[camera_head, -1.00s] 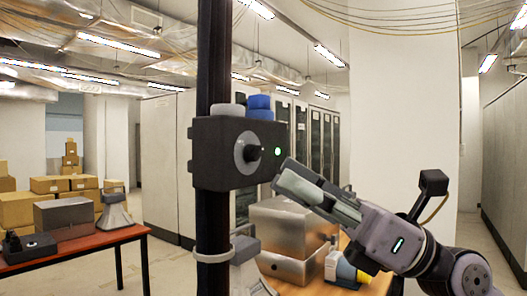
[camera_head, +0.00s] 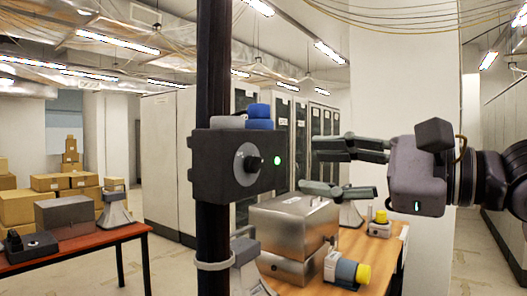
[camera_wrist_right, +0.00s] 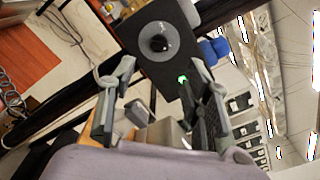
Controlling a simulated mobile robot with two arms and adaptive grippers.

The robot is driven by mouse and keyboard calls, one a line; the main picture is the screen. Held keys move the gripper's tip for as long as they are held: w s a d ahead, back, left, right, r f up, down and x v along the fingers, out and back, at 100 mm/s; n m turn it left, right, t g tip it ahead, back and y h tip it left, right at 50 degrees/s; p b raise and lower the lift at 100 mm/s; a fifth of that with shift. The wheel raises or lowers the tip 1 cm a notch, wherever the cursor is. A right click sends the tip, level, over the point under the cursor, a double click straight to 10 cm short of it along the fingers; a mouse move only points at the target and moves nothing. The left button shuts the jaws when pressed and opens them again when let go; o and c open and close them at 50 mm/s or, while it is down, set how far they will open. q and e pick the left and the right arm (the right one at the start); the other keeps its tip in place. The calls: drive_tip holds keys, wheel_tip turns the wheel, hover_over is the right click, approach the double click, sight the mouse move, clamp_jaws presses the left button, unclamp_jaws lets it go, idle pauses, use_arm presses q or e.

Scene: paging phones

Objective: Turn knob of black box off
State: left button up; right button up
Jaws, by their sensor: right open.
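The black box (camera_head: 209,166) is fixed to a dark vertical pole. Its front has a round grey dial plate with a black knob (camera_head: 252,164) and a lit green light (camera_head: 277,160). My right gripper (camera_head: 318,168) is open and empty, to the right of the box and apart from it, with its fingers pointing left. In the right wrist view the black box (camera_wrist_right: 140,46) and knob (camera_wrist_right: 159,43) lie ahead of the open fingers (camera_wrist_right: 162,85). My left gripper is not in view.
A wooden table (camera_head: 385,249) under my right gripper holds a metal box (camera_head: 290,224) and yellow-tipped devices (camera_head: 348,272). A red table (camera_head: 110,235) stands at left. The pole (camera_head: 213,80) is an upright obstacle. A blue cap (camera_head: 259,112) sits on the box.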

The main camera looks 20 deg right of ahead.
sight(258, 164)
drive_tip(key=p+x, duration=0.3)
drive_tip(key=x, duration=0.6)
drive_tip(key=shift+w+a+r, duration=0.1)
drive_tip(key=shift+w+a, duration=0.1)
drive_tip(key=shift+w, duration=0.05)
drive_tip(key=shift+w+a+p, duration=0.25)
drive_tip(key=shift+w+p, duration=0.05)
clamp_jaws()
